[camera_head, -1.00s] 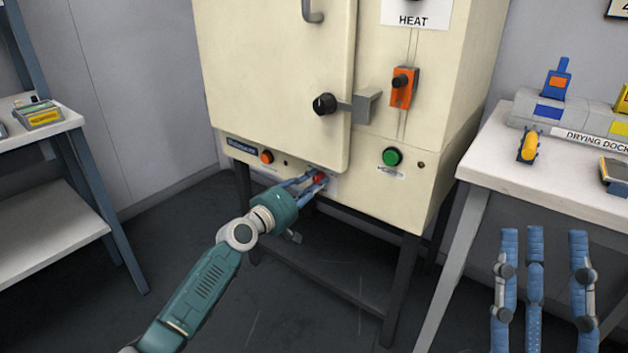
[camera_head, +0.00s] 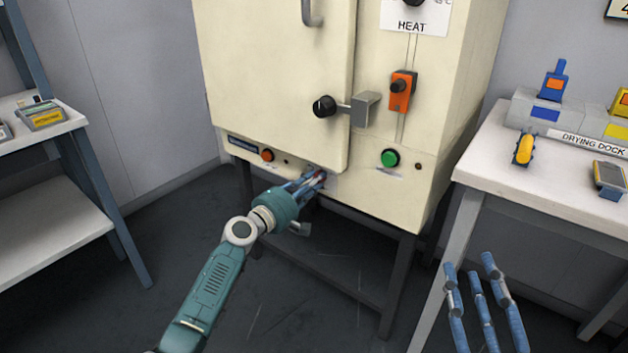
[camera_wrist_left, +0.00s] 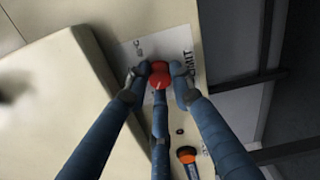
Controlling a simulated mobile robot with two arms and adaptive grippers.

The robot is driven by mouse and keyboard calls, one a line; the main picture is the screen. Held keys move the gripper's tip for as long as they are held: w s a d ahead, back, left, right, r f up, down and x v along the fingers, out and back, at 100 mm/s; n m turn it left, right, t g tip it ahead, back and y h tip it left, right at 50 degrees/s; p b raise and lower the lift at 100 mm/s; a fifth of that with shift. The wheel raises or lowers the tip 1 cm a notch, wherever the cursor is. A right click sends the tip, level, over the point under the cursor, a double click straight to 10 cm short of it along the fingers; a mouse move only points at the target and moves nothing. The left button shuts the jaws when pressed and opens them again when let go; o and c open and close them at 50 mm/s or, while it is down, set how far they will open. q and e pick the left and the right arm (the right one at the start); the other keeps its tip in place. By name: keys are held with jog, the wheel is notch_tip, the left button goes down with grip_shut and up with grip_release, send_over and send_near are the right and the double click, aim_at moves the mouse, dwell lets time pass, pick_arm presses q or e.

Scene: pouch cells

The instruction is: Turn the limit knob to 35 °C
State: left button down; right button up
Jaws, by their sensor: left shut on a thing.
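The limit knob (camera_wrist_left: 158,76) is red and sits on a white label plate (camera_wrist_left: 130,52) low on the front of the cream oven. The wrist view shows part of the label's lettering, but I cannot read the knob's setting. My left gripper (camera_wrist_left: 158,72) has its blue fingers around the red knob and is shut on it. In the head view the left gripper (camera_head: 318,176) is at the oven's lower panel and its fingers mostly hide the knob. My right gripper (camera_head: 472,270) is at the lower right, fingers spread and empty, away from the oven.
The oven door (camera_head: 275,80) has a black-knobbed latch (camera_head: 325,105) above my left gripper. An orange button (camera_head: 267,155) and a green button (camera_head: 390,158) flank the knob. A white table (camera_head: 545,190) with a drying dock stands right, a shelf (camera_head: 60,210) left.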

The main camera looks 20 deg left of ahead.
pick_arm(q)
jog(key=shift+w+a+r, duration=0.1)
jog(key=shift+a, duration=0.25)
jog(key=c, duration=1.5)
grip_release()
jog(key=shift+d, duration=0.1)
jog(key=v, duration=1.2)
